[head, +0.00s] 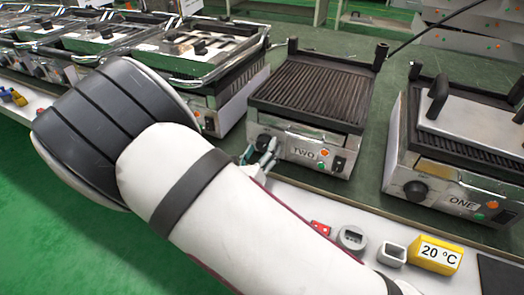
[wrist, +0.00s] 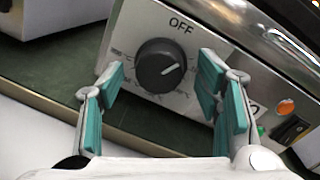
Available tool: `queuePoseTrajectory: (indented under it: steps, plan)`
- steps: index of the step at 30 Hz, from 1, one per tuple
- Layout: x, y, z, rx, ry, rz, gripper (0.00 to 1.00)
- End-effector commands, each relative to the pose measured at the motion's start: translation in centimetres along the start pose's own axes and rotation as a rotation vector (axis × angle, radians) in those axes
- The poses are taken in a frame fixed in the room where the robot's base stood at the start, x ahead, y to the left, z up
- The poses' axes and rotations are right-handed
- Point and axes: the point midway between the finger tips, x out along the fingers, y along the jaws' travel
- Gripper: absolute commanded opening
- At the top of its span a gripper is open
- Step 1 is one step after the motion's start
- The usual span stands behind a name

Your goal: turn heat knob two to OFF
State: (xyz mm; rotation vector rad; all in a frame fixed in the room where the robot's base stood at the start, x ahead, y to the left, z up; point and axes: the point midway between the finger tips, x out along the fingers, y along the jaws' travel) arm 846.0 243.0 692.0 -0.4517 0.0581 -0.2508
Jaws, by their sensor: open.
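Heat knob two is a round black knob (wrist: 158,66) on the steel front of the grill marked TWO (head: 306,152). In the wrist view its white pointer line points right and slightly up, away from the OFF label (wrist: 181,25) printed above it. My gripper (wrist: 160,74) is open, with one teal-padded finger on each side of the knob. I cannot tell whether the pads touch it. In the head view my gripper (head: 260,157) is at the left end of the grill's front, and the knob there is partly hidden.
Right of the knob are an orange light (wrist: 285,107) and a black switch (wrist: 291,129). Grill ONE (head: 462,200) stands to the right. Other grills (head: 205,45) stand to the left. A yellow 20 °C display (head: 436,254) and small blocks lie on the white front ledge.

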Motion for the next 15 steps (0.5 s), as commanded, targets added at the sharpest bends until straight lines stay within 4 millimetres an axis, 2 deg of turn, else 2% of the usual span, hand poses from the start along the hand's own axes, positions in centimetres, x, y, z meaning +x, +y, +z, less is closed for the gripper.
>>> queuePoseTrajectory:
  steps: [11,14,15]
  plan:
    - [0.64,0.01,0.02,-0.001,0.0,0.001,0.58]
    - [0.63,0.0,0.02,-0.001,0.0,0.001,0.4]
    - [0.63,0.0,0.02,-0.001,0.0,0.001,0.31]
